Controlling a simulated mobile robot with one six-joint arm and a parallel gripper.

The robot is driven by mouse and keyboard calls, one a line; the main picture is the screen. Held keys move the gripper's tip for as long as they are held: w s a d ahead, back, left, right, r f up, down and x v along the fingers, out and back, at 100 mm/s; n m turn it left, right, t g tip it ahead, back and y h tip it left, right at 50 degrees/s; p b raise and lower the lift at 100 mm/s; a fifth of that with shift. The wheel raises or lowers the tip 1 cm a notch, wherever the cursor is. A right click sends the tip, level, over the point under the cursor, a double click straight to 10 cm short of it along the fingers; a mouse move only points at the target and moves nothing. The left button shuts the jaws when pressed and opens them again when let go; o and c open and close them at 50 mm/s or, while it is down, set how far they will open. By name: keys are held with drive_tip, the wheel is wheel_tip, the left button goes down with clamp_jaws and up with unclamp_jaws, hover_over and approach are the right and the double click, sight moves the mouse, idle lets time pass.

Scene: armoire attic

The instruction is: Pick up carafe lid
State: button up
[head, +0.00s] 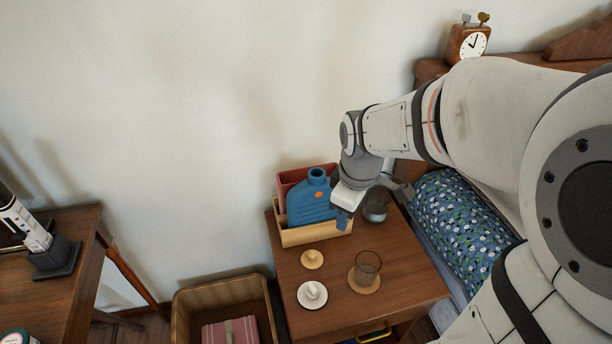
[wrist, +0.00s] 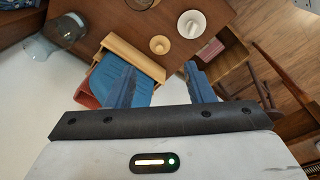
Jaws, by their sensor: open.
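Two small lid-like pieces lie on the brown nightstand (head: 400,268). One is a tan wooden disc with a knob (head: 312,259), also in the wrist view (wrist: 160,44). The other is white with a raised knob (head: 312,291), on or part of a white round dish; it also shows in the wrist view (wrist: 192,24). I cannot tell for certain which is the carafe lid. The glass carafe (head: 376,207) stands at the back right, partly behind my arm. My gripper (head: 343,220) is open and empty, above the wooden box's right end, behind both pieces; its blue fingers (wrist: 160,68) show in the wrist view.
A wooden box (head: 302,236) with a blue jug (head: 309,203) and a red item stands behind the lids. A glass tumbler (head: 367,264) sits on a coaster to their right. A basket (head: 222,295) is left of the nightstand, a flowered pillow (head: 460,212) right.

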sight(312, 254)
drive_tip(key=w+a+f+n+b, duration=0.2)
drive_tip(key=w+f+n, duration=0.1)
drive_tip(key=f, duration=0.4)
drive_tip(key=w+a+f+n+g+b, duration=0.1)
drive_tip(key=w+a+f+n+b, duration=0.1)
drive_tip(key=f+n, duration=0.4)
drive_tip(key=w+a+f+n+b, duration=0.2)
drive_tip(key=w+f+n+b, duration=0.1)
drive_tip(key=f, duration=0.4)
drive_tip(key=shift+w+a+f+n, duration=0.25)
drive_tip(key=shift+w+f+n, duration=0.15)
drive_tip(key=shift+w+n, duration=0.3)
drive_tip(key=shift+f, duration=0.35)
wheel_tip(312, 254, down, 7)
drive_tip(key=shift+f+b, duration=0.15)
drive_tip(key=shift+b, duration=1)
drive_tip(key=shift+s, duration=0.1)
clamp_jaws()
